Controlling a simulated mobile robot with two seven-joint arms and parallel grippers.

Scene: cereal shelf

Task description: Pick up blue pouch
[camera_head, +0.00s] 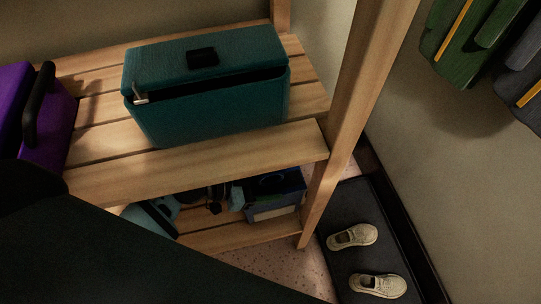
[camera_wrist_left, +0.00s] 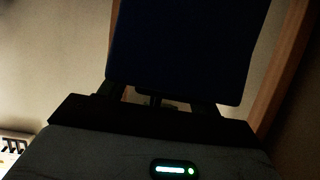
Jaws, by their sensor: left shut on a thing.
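The blue pouch (camera_wrist_left: 190,45) shows in the left wrist view as a dark navy shape that fills the top middle. My left gripper (camera_wrist_left: 158,98) is shut on it, with the pouch standing out beyond the fingers. The picture is dim, and the fingertips are mostly hidden. In the head view a dark blue item (camera_head: 290,183) shows at the lower shelf's right end; I cannot tell whether it is the held pouch. My dark arm covers the lower left there. My right gripper is not in view.
A teal case (camera_head: 210,118) and a purple bag (camera_head: 48,138) stand on the upper wooden shelf (camera_head: 240,150). A light-blue item (camera_head: 150,218) is below. A wooden post (camera_head: 345,120) bounds the right. Pale shoes (camera_head: 352,236) rest on a dark mat (camera_head: 345,205). Green clothing (camera_head: 460,40) hangs upper right.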

